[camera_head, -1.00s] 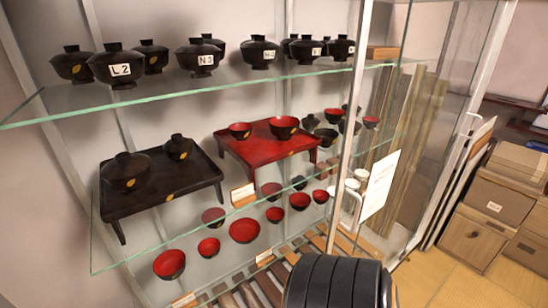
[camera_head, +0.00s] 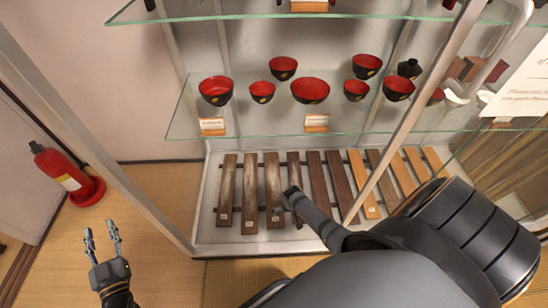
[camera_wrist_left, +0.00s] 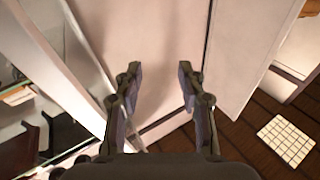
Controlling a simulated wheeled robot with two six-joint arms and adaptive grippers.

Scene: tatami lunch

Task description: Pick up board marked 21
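Several long wooden boards lie side by side on the white bottom shelf of the cabinet in the head view. The left ones, such as this dark brown board (camera_head: 226,185) and this greyish-brown board (camera_head: 250,185), carry small white labels near their front ends. The numbers are too small to read, so I cannot tell which is 21. My right gripper (camera_head: 290,193) is at the boards, over or beside the fourth from the left; its fingers are too unclear to tell open from shut. My left gripper (camera_head: 101,239) is open and empty, outside the cabinet, also in the left wrist view (camera_wrist_left: 158,80).
A glass shelf (camera_head: 250,127) with red-and-black bowls (camera_head: 310,90) hangs above the boards. A slanting metal post (camera_head: 420,100) crosses in front of them. A red fire extinguisher (camera_head: 62,170) stands at far left. Tatami floor (camera_head: 150,205) is clear near my left gripper.

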